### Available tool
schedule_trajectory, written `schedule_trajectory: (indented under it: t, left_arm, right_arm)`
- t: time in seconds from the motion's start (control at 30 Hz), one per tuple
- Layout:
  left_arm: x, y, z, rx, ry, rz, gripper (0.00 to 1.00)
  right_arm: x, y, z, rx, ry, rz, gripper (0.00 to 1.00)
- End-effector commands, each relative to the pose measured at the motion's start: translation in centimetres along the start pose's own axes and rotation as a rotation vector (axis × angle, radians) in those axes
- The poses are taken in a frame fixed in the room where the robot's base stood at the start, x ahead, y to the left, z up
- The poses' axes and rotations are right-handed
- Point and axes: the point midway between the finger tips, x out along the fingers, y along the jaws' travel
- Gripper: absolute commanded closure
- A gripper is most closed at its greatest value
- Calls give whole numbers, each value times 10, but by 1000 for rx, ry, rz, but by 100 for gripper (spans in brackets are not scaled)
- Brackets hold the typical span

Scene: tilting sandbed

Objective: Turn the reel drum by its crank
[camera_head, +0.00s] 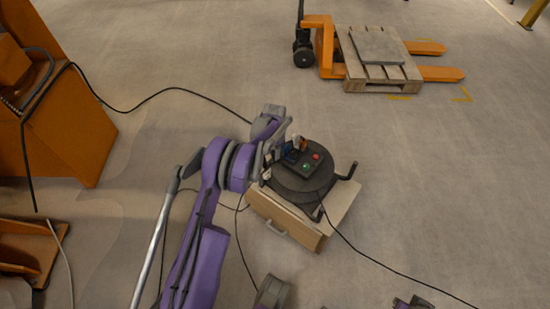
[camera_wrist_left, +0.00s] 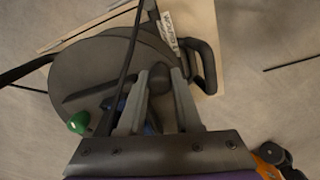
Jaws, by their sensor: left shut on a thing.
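The reel drum (camera_head: 302,188) is a dark grey round drum on a wooden case. It also fills the left part of the left wrist view (camera_wrist_left: 88,68). My left gripper (camera_head: 291,148) is over the drum's far side in the head view. In the left wrist view its two grey fingers (camera_wrist_left: 160,88) are shut on a dark grip, which looks like the crank's handle (camera_wrist_left: 161,76). The fingers hide part of the crank, and the arm's wrist hides some of the drum in the head view. My right gripper does not show clearly.
The wooden case (camera_head: 285,222) has a handle on its front. Black cables run over the floor. An orange machine (camera_head: 62,125) stands at the left. An orange pallet truck (camera_head: 322,47) with a wooden pallet (camera_head: 377,84) stands at the back right. The floor at right is mostly free.

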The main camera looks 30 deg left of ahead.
Motion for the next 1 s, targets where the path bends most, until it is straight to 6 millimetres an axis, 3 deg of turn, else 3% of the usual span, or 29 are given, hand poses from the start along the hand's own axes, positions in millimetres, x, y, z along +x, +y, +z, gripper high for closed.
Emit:
schedule_trajectory:
  t: [0.23, 0.27, 0.4, 0.77, 1.0]
  left_arm:
    - [-1, 0, 0, 0, 1, 1, 100]
    - [-1, 0, 0, 0, 1, 1, 62]
    - [-1, 0, 0, -1, 1, 1, 37]
    - [-1, 5, 3, -35, 0, 2, 37]
    - [-4, 28, 19, -264, 0, 3, 37]
  right_arm:
    - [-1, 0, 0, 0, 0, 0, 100]
    - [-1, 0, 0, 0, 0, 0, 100]
    - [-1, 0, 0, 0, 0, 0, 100]
    - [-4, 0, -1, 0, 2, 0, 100]
    - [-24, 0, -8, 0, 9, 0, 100]
